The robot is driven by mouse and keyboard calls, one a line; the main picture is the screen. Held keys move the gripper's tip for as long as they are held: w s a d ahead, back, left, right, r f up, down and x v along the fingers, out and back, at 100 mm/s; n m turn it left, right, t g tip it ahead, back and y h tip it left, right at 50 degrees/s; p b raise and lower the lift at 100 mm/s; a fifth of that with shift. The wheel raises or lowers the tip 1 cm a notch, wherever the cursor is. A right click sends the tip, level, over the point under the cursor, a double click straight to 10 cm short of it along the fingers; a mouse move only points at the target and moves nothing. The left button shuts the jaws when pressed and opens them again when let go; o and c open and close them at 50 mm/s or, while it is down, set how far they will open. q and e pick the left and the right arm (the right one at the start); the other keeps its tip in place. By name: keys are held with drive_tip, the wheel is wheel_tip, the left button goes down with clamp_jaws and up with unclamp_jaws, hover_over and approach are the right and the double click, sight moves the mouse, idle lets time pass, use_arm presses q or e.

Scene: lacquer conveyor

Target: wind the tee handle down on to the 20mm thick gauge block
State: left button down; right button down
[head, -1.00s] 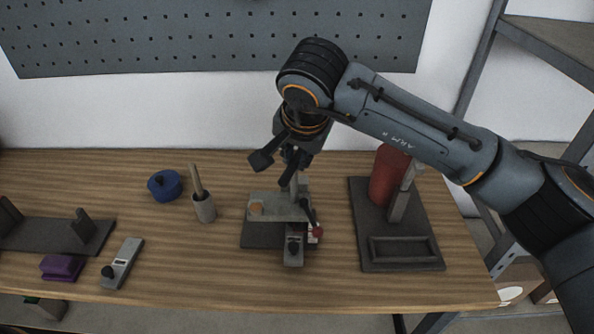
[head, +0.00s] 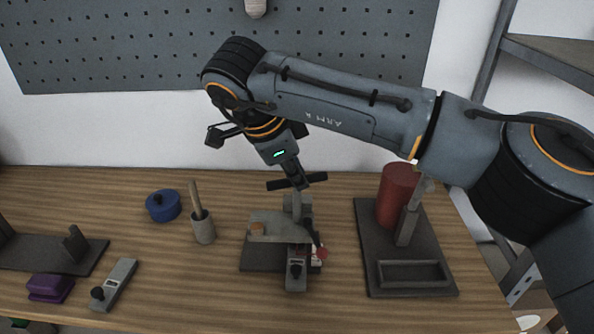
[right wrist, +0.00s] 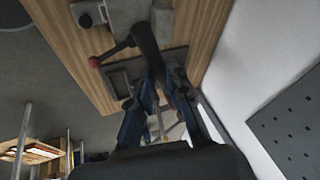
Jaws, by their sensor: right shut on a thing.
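A grey screw fixture (head: 278,225) stands on a dark base in the middle of the bench. A dark cross-bar that looks like the tee handle (head: 313,179) sits above its upright; it also shows in the right wrist view (right wrist: 150,62). My right gripper (head: 292,176) comes down onto the bar from above and is shut on it, its fingers on either side in the right wrist view (right wrist: 160,105). A grey block with a black knob (head: 297,279), apparently a gauge block, sticks out at the fixture's front; its marking is unreadable. My left gripper is not in view.
A dark stand with a red cylinder (head: 396,195) is further right.

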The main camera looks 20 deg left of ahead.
drive_tip(key=shift+m+g+h+p, duration=0.3)
drive_tip(key=shift+m+h, duration=0.1)
drive_tip(key=shift+m, duration=0.6)
drive_tip(key=c, duration=1.3)
unclamp_jaws()
